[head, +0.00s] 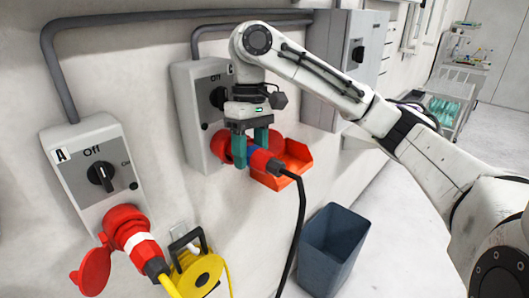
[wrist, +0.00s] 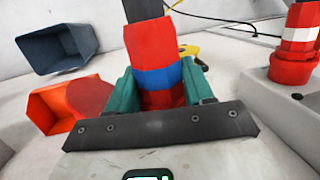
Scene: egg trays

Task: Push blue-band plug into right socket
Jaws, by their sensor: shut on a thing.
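The blue-band plug (head: 265,163) is red with a blue ring, and a black cable hangs from its rear. My gripper (head: 250,150) is shut on it with teal fingers. The wrist view shows the plug (wrist: 154,50) between both fingers (wrist: 158,90), its blue band near the fingertips. The right socket (head: 221,148) is red, on the lower part of the right grey switch box (head: 189,105). The plug's front end is at the socket mouth, but the fingers hide the join. I cannot tell how deep it sits. The wrist view hides that end too.
The left switch box (head: 73,163), marked A, holds a white-band red plug (head: 134,238) with a yellow cable. A yellow reel (head: 197,275) hangs low beside it. An orange bin (head: 268,182) is close behind my gripper. A blue-grey bin (head: 331,248) stands below.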

